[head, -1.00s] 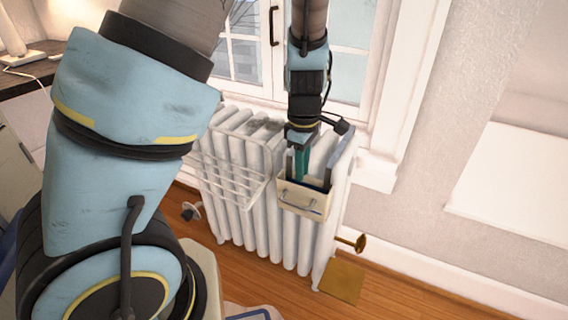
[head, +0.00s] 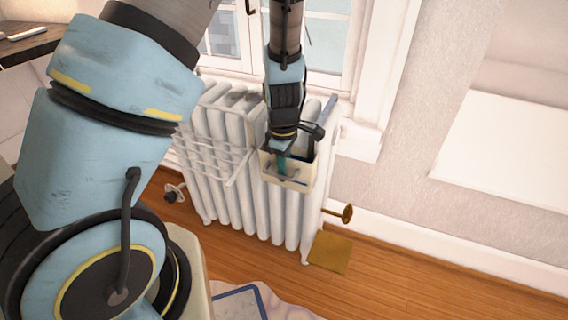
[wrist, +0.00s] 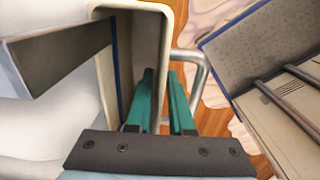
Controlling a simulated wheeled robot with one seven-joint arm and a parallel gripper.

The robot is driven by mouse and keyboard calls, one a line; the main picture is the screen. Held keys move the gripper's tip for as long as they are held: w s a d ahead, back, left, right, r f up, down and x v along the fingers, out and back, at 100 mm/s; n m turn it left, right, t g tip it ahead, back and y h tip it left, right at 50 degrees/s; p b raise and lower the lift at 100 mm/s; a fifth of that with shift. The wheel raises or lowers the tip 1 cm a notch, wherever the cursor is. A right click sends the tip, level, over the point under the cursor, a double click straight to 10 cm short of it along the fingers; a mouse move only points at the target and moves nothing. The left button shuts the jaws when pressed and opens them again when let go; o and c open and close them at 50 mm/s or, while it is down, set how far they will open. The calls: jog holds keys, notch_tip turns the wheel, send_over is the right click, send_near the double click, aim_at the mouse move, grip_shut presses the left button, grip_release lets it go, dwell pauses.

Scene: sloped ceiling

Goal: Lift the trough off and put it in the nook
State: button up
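The trough (head: 296,184) is a small cream open-topped box with a bar handle on its front. It hangs on the front of a white radiator (head: 240,217) below the window. In the wrist view the trough (wrist: 178,15) lies under my gripper (wrist: 161,72), and its handle (wrist: 204,75) shows to the right. One green finger is inside the trough and the other outside its front wall, with the wall between them. I cannot tell whether they are pressed on it. My gripper (head: 284,165) also shows in the head view. I cannot pick out the nook for certain.
A white wire rack (head: 215,160) hangs on the radiator left of the trough. A brass valve (head: 345,212) sticks out at the lower right. A flat yellowish panel (head: 330,252) is by the floor. A pale flat area (head: 510,155) shows in the right wall. Wooden floor is clear at right.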

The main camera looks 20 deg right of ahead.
grip_shut()
dwell(1.6)
jog(key=shift+r+p, duration=2.75)
jog(key=shift+p, duration=0.1)
